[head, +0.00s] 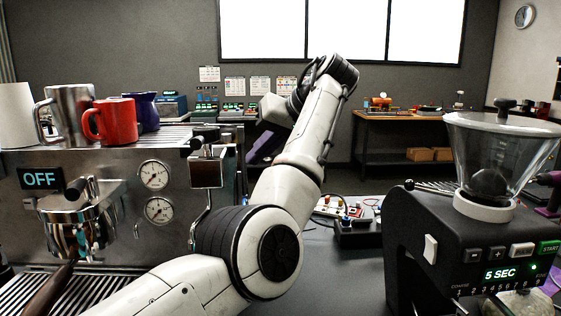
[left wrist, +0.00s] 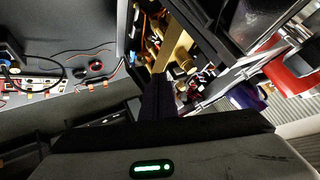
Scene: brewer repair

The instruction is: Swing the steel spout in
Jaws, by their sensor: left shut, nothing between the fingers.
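The espresso machine (head: 120,175) stands at the left in the head view. A thin bent steel spout (head: 207,205) hangs at its right end, below a small shiny box; my arm partly hides the area beside it. My left arm reaches up past the machine's right side. Its gripper (head: 262,148) points down behind the machine's right end, partly hidden by the arm. In the left wrist view its dark fingers (left wrist: 158,98) are together and empty, near the machine's open side with brass fittings (left wrist: 172,50). I cannot tell whether they touch anything. My right gripper is in neither view.
A red mug (head: 112,121), a steel mug (head: 70,112) and a purple cup (head: 145,112) stand on top of the machine. A black grinder (head: 430,225) with a clear hopper stands at the right. A small box with knobs (head: 357,230) sits on the dark counter between them.

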